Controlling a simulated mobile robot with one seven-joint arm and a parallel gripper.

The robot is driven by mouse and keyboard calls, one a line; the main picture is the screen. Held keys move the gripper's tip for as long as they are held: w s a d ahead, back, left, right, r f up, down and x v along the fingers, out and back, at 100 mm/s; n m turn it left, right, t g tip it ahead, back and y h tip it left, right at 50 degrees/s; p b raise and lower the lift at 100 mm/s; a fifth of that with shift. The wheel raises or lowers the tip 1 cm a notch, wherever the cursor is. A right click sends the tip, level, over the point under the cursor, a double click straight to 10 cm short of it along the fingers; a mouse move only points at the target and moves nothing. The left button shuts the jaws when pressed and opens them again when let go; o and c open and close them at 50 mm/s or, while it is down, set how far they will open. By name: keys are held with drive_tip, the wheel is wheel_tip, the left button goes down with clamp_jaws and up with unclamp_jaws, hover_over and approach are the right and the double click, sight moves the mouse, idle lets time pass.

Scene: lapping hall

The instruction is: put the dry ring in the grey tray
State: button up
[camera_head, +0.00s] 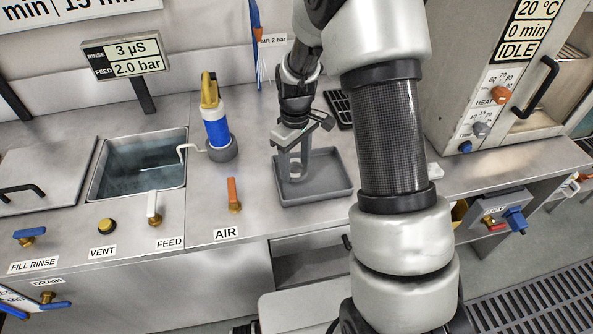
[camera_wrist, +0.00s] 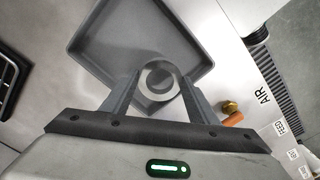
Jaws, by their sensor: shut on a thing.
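The grey tray (camera_head: 335,187) sits on the steel bench, below my arm's end. My gripper (camera_head: 293,174) points down into it, with the fingertips over the left part of its floor. In the wrist view my gripper (camera_wrist: 158,82) is shut on a pale grey ring (camera_wrist: 157,96), with one finger on each side of it. The ring is inside the outline of the grey tray (camera_wrist: 105,35), close to one wall. Whether the ring touches the tray floor cannot be told. In the head view the ring is mostly hidden between the fingers.
A blue bottle-like tool with a yellow handle (camera_head: 214,120) stands left of the tray. The orange AIR valve (camera_head: 234,195) is close to the tray's front left. A water-filled sink (camera_head: 140,165) lies further left. A heating oven (camera_head: 490,85) stands at the right.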

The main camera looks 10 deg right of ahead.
drive_tip(key=shift+f, duration=1.5)
drive_tip(key=shift+f, duration=0.1)
drive_tip(key=o, duration=1)
